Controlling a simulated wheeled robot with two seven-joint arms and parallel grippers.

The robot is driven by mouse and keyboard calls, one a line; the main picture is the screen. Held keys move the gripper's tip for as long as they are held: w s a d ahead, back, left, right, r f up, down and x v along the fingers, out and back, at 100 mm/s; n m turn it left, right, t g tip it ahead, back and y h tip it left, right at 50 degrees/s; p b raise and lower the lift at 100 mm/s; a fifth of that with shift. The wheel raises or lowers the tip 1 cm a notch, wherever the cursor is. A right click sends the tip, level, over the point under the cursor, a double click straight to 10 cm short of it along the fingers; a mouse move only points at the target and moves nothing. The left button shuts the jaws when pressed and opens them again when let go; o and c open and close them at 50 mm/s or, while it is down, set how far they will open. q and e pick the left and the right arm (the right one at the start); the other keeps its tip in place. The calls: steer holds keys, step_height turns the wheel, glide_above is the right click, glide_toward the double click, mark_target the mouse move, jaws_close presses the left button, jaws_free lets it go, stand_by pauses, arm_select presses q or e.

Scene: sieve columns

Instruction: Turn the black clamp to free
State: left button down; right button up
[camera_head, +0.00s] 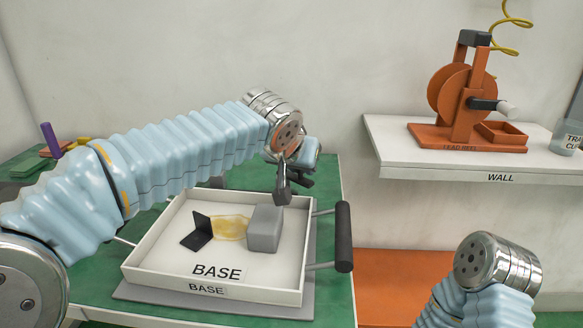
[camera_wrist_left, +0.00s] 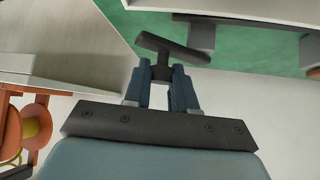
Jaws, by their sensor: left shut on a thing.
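A dark T-shaped piece, which looks like the black clamp (camera_wrist_left: 172,50), sits between the fingers of my left gripper (camera_wrist_left: 165,85) in the left wrist view. The fingers are shut on its short stem, and its crossbar lies slanted beyond the fingertips. In the head view the clamp (camera_head: 283,187) is a dark upright shape at the back right rim of the white BASE tray (camera_head: 165,275). My left gripper (camera_head: 298,168) is just above it, partly hidden by my wrist. My right gripper is out of view; only part of that arm shows.
The tray holds a grey block (camera_head: 265,229), a black angled plate (camera_head: 198,232) and a yellowish patch (camera_head: 232,227). A black handle (camera_head: 343,237) sticks out at its right. A white WALL shelf (camera_head: 450,166) with an orange wheel machine (camera_head: 463,92) is at the right.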

arm_select(q)
steer(key=shift+w+d+n+y, duration=0.35)
steer(key=shift+n+y, duration=0.35)
steer(key=shift+n, duration=0.2)
steer(key=shift+w+d+r+n+t+y, duration=0.15)
steer(key=shift+w+n+t+y, duration=0.2)
steer(key=shift+n+y, duration=0.45)
steer(key=shift+w+n+y, duration=0.45)
steer(key=shift+n+y, duration=0.35)
steer(key=shift+n, duration=0.4)
steer(key=shift+w+n+y+p, duration=0.35)
steer(key=shift+n+y, duration=0.25)
steer(key=shift+n, duration=0.2)
steer(key=c, duration=0.9)
jaws_free()
steer(key=shift+w+g, duration=0.1)
steer(key=shift+g, duration=0.35)
